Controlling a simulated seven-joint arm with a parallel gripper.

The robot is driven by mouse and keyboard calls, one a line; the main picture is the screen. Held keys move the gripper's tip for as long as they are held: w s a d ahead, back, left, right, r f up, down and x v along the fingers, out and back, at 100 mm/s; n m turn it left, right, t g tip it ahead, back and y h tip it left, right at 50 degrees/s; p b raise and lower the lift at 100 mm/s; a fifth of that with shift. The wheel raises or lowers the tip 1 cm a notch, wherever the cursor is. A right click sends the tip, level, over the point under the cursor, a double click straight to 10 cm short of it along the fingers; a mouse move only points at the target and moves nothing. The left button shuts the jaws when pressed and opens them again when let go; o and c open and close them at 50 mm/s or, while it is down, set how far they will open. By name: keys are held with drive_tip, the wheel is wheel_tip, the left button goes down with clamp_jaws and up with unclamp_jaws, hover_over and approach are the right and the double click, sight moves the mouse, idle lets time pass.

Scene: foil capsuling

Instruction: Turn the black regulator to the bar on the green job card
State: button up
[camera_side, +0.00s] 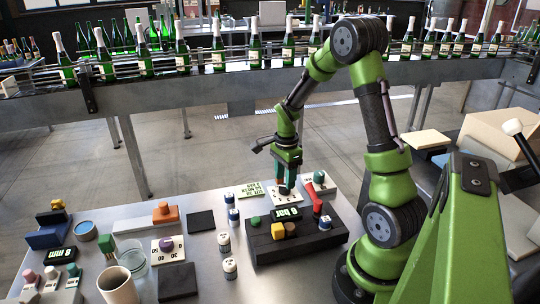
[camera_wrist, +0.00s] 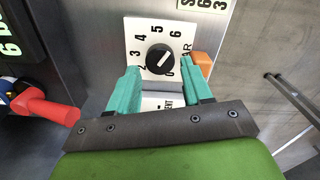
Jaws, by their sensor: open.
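The black regulator (camera_wrist: 160,59) is a round knob with a white pointer line, on a white dial plate (camera_wrist: 133,27) numbered up to 6 and marked BAR. The pointer line slants from lower left to upper right in the wrist view. My gripper (camera_wrist: 162,80) is open, its teal fingers on either side of the knob's near side; contact cannot be told. In the side view my gripper (camera_side: 288,183) is right over the dial and hides most of the knob. The green job card (camera_side: 251,190) lies left of it; its small print is too unclear to read surely.
A black box (camera_side: 268,253) carries a green bar display (camera_side: 287,214), a red lever (camera_side: 317,204) and yellow and green buttons. Another dial with a green knob (camera_side: 319,177) is close right. Small cans (camera_side: 230,268), a cup (camera_side: 118,287) and a glass dish stand left.

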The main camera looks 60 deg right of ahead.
drive_tip(key=shift+f, duration=1.35)
drive_tip(key=shift+c, duration=0.5)
drive_tip(key=c, duration=0.7)
